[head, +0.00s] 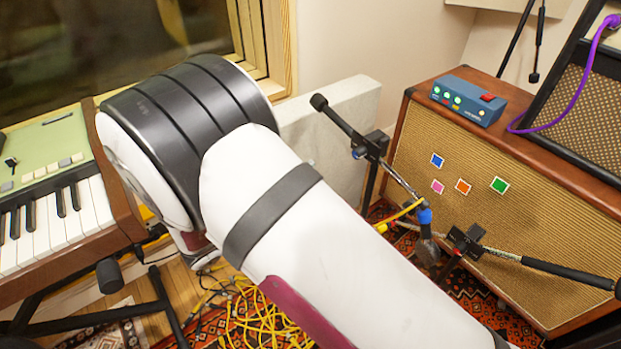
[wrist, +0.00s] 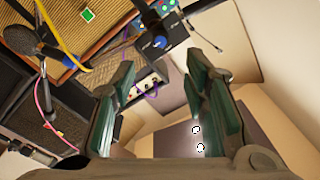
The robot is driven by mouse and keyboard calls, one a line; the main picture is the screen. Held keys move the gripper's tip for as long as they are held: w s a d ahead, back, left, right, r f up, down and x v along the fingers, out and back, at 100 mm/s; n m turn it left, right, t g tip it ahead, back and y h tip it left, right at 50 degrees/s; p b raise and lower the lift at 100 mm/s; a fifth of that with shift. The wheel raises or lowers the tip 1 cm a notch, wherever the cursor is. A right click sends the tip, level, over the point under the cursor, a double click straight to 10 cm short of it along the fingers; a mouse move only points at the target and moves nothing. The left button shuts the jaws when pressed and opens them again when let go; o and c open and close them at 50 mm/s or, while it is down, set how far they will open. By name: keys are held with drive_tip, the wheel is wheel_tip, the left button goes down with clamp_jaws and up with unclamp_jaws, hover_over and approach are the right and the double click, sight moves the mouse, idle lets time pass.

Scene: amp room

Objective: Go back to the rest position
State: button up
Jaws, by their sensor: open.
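My gripper (wrist: 160,90) shows in the wrist view with its two green-padded fingers spread apart. Nothing is between the fingers. My white arm with dark bands crosses the middle of the head view, and my gripper is not visible there. Behind the fingers, the wrist view shows a tilted view of amplifiers, a microphone and pale walls.
A keyboard (head: 50,225) stands at the left. An amplifier (head: 480,190) at the right carries a blue box (head: 468,98). A microphone stand (head: 350,130) is close to my arm's right side. Yellow cables (head: 255,315) lie on the rug below.

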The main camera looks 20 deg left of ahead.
drive_tip(key=w+r+n+g+y, duration=0.2)
drive_tip(key=w+r+n+y, duration=0.2)
drive_tip(key=w+r+y, duration=0.9)
wheel_tip(320, 180, up, 4)
drive_tip(key=d+n+g+y, duration=0.1)
drive_tip(key=d+n, duration=0.1)
drive_tip(key=n, duration=0.1)
drive_tip(key=s+d+r+n+g+y, duration=0.1)
drive_tip(key=s+d+r+n+g, duration=0.15)
drive_tip(key=s+d, duration=0.35)
drive_tip(key=s+d+r+n+g+y, duration=0.2)
drive_tip(key=s+d+r+n, duration=0.1)
drive_tip(key=s+d, duration=0.3)
drive_tip(key=s+d+f+n+g+h, duration=0.1)
drive_tip(key=s+d+f+g+h, duration=0.1)
drive_tip(key=s+d, duration=0.6)
drive_tip(key=s+d+f+n+g+h, duration=0.15)
drive_tip(key=s+d, duration=0.25)
drive_tip(key=s, duration=0.7)
drive_tip(key=s+d+f+g+h, duration=0.1)
drive_tip(key=s+d+g+h, duration=0.15)
drive_tip(key=s+d, duration=0.55)
wheel_tip(320, 180, up, 27)
drive_tip(key=s+a+t+p, duration=0.1)
drive_tip(key=s+t+p, duration=0.1)
drive_tip(key=p, duration=2.3)
drive_tip(key=shift+s+a+t, duration=0.15)
drive_tip(key=shift+a+t, duration=0.05)
drive_tip(key=shift+t, duration=0.45)
